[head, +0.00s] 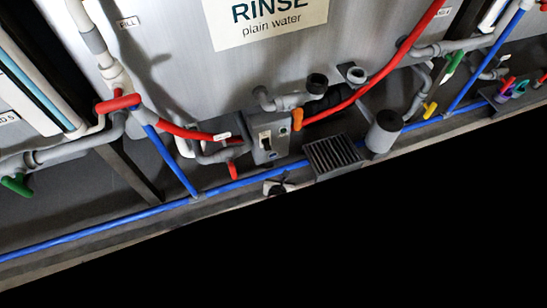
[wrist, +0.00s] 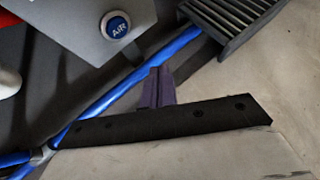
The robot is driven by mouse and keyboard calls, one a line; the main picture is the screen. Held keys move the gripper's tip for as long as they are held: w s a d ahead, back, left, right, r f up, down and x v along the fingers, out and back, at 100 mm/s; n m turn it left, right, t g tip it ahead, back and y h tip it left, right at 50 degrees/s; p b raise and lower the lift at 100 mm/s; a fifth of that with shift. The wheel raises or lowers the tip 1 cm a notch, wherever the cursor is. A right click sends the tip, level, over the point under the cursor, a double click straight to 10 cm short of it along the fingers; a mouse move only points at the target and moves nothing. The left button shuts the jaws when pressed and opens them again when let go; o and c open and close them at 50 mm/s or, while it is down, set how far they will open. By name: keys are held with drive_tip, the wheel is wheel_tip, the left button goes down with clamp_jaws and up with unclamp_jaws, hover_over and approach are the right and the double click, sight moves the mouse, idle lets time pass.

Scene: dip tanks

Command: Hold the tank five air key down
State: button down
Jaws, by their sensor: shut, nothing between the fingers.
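The round blue air key (wrist: 116,25), marked "AIR" in white on a pale ring, sits on a grey box face (wrist: 82,38) in the upper left of the wrist view. Nothing touches the key. My gripper (wrist: 158,72) is in the middle of the wrist view, its dark purple fingers together and empty. The fingertips appear below and right of the key, apart from it in the picture. A grey control box (head: 268,138) shows in the head view below the "RINSE plain water" sign (head: 266,17).
A blue pipe (wrist: 118,92) runs diagonally past the fingers. A dark slatted grate (wrist: 232,22) lies upper right; one also shows right of the box in the head view (head: 333,157). Red hoses (head: 362,98) and grey pipes crowd around the box. Pale floor lies at lower right.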

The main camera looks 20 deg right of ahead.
drive_tip(key=w+b, duration=0.2)
drive_tip(key=w, duration=0.5)
drive_tip(key=shift+w+a, duration=0.1)
drive_tip(key=shift+w, duration=0.1)
idle(1.9)
drive_tip(key=shift+w, duration=0.25)
drive_tip(key=shift+w, duration=0.45)
idle(1.9)
drive_tip(key=shift+s+p, duration=0.3)
drive_tip(key=shift+s, duration=0.55)
